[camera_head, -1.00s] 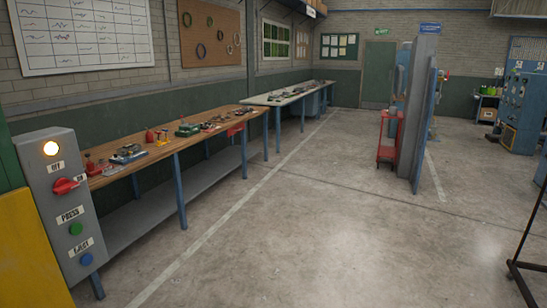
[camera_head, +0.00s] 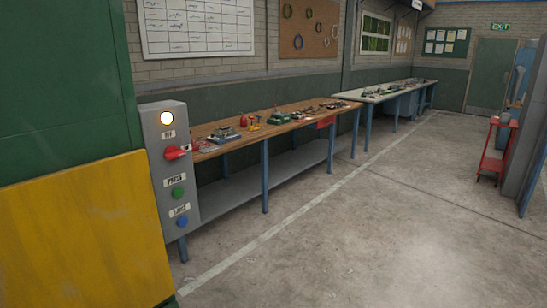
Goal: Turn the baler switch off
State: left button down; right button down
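The baler's control box (camera_head: 168,215) is a grey upright panel at the left, fixed beside a green and yellow machine body (camera_head: 85,225). Its red rotary switch (camera_head: 176,152) sits below a lit, warm white lamp (camera_head: 166,118). A small label lies between them, too small to read surely. Below the switch are a green button (camera_head: 178,193) and a blue button (camera_head: 182,221), each under a label. The switch handle points to the right. Neither of my grippers shows in the head view.
A long wooden workbench (camera_head: 265,128) with tools and small parts runs along the wall behind the box. A paler bench (camera_head: 382,95) stands beyond it. A red stand (camera_head: 494,150) is at the right. The concrete floor (camera_head: 370,235) in front is clear.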

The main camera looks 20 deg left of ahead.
aim_at(172, 153)
jog(key=u, duration=1.25)
